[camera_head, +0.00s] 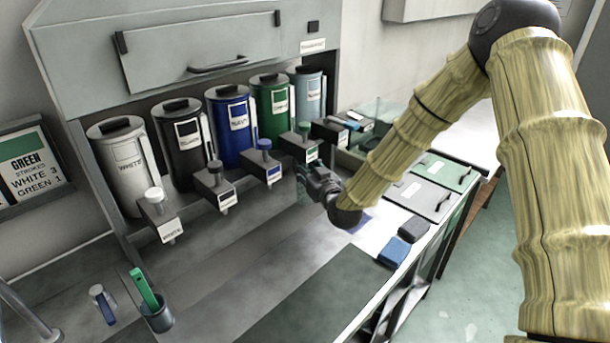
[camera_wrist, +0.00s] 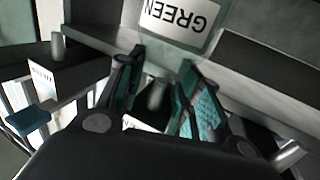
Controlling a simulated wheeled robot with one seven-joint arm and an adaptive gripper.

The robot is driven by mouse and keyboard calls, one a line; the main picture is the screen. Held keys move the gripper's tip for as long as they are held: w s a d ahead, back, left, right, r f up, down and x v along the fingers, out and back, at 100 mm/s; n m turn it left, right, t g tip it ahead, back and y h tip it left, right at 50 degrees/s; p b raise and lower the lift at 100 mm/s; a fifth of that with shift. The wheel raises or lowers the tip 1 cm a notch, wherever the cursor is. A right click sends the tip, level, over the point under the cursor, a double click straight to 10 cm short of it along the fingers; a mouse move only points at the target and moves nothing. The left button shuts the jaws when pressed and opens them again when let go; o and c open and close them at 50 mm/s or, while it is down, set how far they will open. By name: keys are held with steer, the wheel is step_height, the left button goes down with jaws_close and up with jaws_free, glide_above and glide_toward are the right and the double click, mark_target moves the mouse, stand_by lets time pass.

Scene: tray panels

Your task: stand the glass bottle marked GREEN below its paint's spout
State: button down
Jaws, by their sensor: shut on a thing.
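The clear glass bottle marked GREEN (camera_head: 303,191) is hard to make out beside my gripper (camera_head: 312,182) in the head view. In the wrist view its white label (camera_wrist: 178,14) appears upside down beyond the fingertips. My gripper (camera_wrist: 160,85), with teal finger pads, is shut on the bottle. The green paint's spout (camera_head: 297,146), with a green knob, projects from the rack just above and behind the gripper. A grey nozzle (camera_wrist: 157,95) shows between the fingers in the wrist view. The exact gap and alignment between bottle and nozzle cannot be told.
White, black, blue and green canisters (camera_head: 272,104) and a light-blue one stand in a row, with spouts in front. A blue-knobbed spout (camera_head: 262,168) is left of my gripper. A cup (camera_head: 157,317) stands front left. Dark and blue blocks (camera_head: 393,251) lie at right.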

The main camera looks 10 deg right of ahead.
steer(key=shift+f+p, duration=0.65)
steer(key=shift+f, duration=1.15)
steer(key=shift+s+f, duration=0.1)
steer(key=shift+f, duration=0.05)
steer(key=c, duration=1)
jaws_free()
steer(key=shift+r, duration=0.2)
steer(key=shift+s+f, duration=0.15)
steer(key=shift+s, duration=0.15)
steer(key=b+v, duration=0.3)
steer(key=v, duration=0.8)
steer(key=shift+s+d, duration=0.15)
steer(key=shift+s, duration=0.05)
